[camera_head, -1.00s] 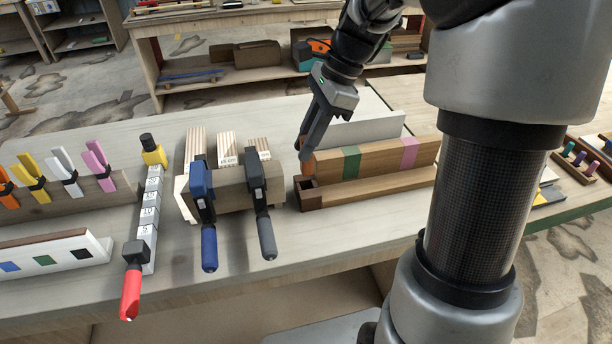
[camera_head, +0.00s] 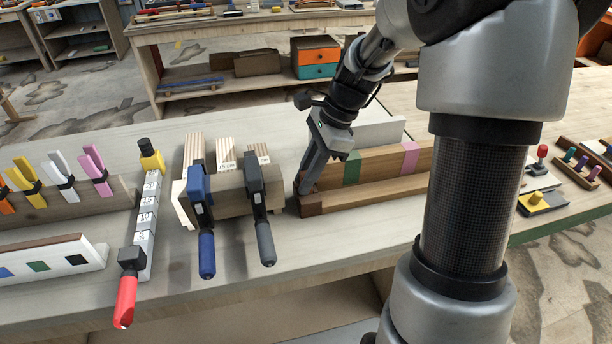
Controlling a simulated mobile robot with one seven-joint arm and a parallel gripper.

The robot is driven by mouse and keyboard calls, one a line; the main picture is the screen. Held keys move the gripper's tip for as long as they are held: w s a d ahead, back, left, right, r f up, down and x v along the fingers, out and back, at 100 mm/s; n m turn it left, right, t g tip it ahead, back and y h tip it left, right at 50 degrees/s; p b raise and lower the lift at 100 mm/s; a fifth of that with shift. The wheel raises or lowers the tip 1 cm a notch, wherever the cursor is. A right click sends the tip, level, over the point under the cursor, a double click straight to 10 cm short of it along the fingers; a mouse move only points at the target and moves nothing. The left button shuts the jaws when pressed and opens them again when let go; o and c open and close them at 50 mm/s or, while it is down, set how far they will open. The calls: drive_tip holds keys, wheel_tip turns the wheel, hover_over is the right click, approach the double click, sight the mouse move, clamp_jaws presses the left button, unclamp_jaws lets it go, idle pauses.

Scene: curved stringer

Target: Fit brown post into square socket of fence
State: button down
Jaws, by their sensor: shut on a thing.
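The fence (camera_head: 385,192) is a long wooden piece on the bench, with a low rail in front of a taller board with green and pink bands. Its square socket (camera_head: 310,206) is in the darker block at the left end of the rail. My gripper (camera_head: 309,184) points down at this end and is shut on the brown post (camera_head: 302,180). Only a small part of the post shows beside the fingers. Its lower end is at the socket's mouth. I cannot tell whether it is inside or just above, as the fingers hide the opening.
Blue-handled (camera_head: 206,230) and grey-handled (camera_head: 263,220) clamps on a wooden block stand close to the left. A white board (camera_head: 380,132) stands behind the fence. A red-handled clamp (camera_head: 127,290) lies farther left. The bench in front of the fence is clear.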

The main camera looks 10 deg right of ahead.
drive_tip(key=c, duration=1.6)
unclamp_jaws()
drive_tip(key=shift+f, duration=0.1)
drive_tip(key=p+v, duration=0.2)
drive_tip(key=v, duration=1)
drive_tip(key=shift+r, duration=0.25)
drive_tip(key=shift+a+r, duration=0.1)
